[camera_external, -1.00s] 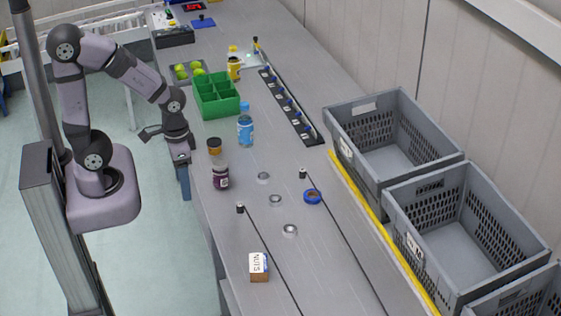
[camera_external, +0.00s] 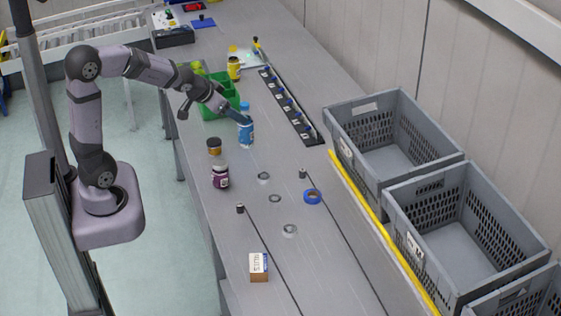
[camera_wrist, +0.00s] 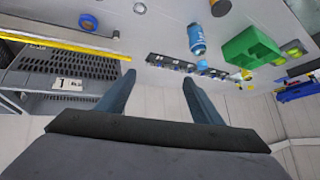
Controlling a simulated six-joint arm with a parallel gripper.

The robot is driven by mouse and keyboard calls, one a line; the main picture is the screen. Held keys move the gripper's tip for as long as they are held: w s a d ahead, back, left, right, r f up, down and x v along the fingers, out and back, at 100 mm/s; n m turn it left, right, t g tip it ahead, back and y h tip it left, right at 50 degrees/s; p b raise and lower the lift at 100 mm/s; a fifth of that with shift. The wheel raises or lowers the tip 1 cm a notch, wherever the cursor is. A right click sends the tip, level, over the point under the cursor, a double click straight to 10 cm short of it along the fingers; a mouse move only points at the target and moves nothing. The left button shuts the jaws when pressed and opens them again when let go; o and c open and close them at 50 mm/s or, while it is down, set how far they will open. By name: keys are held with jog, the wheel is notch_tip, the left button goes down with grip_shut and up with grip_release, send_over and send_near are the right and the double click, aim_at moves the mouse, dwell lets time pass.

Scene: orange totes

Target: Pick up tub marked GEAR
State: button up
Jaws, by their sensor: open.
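I cannot read GEAR on anything in either view. The small box (camera_external: 258,266) near the front of the bench has a white label that seems to read NUTS. A small orange jar with a dark lid (camera_external: 214,146) and a purple jar with a pale lid (camera_external: 221,177) stand on the left of the bench, with no readable marking. My gripper (camera_external: 238,117) is open and empty over the bench, overlapping the top of the blue bottle (camera_external: 246,134). In the wrist view, both fingers (camera_wrist: 158,77) are apart with nothing between them.
A green divided bin (camera_external: 211,111) is behind the gripper. A black rail with blue knobs (camera_external: 288,105) runs along the bench. Grey crates (camera_external: 445,172) line the right, beyond a yellow strip (camera_external: 375,222). A blue tape roll (camera_external: 313,197) and metal rings lie mid-bench.

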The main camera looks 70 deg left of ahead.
jog(key=w+a+r+t+y+b, duration=0.1)
jog(key=w+a+t+b, duration=0.15)
jog(key=a, duration=0.45)
jog(key=w+a+r+t+y+b, duration=0.1)
jog(key=w+a+t+b, duration=0.15)
jog(key=a, duration=0.45)
jog(key=m+t+h+b, duration=0.4)
jog(key=t+h+b, duration=0.2)
jog(key=h+b, duration=0.15)
send_over(208, 142)
jog(key=s, duration=0.1)
notch_tip(208, 142, down, 3)
jog(key=f, duration=2.4)
jog(key=shift+s+a+f, duration=0.15)
jog(key=shift+s+f, duration=0.1)
jog(key=shift+f, duration=0.1)
jog(key=shift+w+r, duration=0.1)
jog(key=shift+w, duration=0.7)
jog(key=shift+w+d+f+p, duration=0.15)
jog(key=shift+w+p, duration=0.5)
jog(key=shift+w, duration=0.8)
jog(key=shift+w+d+f+p, duration=0.1)
jog(key=shift+w+p, duration=0.55)
jog(key=shift+w, duration=0.75)
